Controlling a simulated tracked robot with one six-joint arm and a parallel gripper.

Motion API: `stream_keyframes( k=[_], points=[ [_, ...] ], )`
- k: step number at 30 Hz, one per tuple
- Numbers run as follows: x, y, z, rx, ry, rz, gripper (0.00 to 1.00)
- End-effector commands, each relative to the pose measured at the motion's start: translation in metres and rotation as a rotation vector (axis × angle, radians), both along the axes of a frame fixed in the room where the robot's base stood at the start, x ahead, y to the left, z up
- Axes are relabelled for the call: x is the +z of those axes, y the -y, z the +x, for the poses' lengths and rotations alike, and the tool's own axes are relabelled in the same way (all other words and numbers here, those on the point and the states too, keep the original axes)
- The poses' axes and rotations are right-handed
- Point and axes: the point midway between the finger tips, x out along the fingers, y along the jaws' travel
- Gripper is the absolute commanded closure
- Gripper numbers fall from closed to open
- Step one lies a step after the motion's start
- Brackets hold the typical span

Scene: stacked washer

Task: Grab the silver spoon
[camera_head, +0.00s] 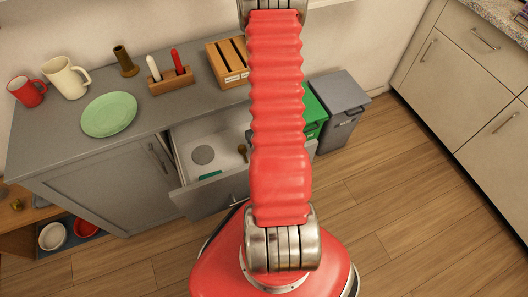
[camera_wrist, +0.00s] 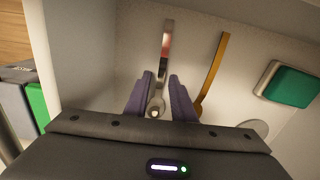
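The silver spoon (camera_wrist: 166,45) lies on the pale floor of the open drawer, lengthwise in the wrist view. Its upper part extends beyond my fingertips, and its lower part shows in the gap between the fingers. My gripper (camera_wrist: 161,78) is open over the spoon, one purple finger to each side. I cannot tell how high the fingers are above the drawer floor. In the head view my red arm hides the gripper and the spoon.
A gold utensil (camera_wrist: 212,70) lies close right of the spoon. A green-topped block (camera_wrist: 288,84) and a grey disc (camera_wrist: 255,128) are farther right. The drawer's wall (camera_wrist: 82,50) stands to the left. The drawer (camera_head: 225,190) is pulled out below the grey counter (camera_head: 60,135).

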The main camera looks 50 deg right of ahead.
Motion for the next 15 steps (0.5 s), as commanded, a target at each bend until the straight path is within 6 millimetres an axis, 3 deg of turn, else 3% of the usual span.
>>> stream_keyframes(
  k=[9, 15],
  points=[
    [0.0001, 0.0, 0.0, 0.0, 0.0, 0.0, 1.0],
    [0.0, 0.0, 0.0, 0.0, 0.0, 0.0, 1.0]
  ],
)
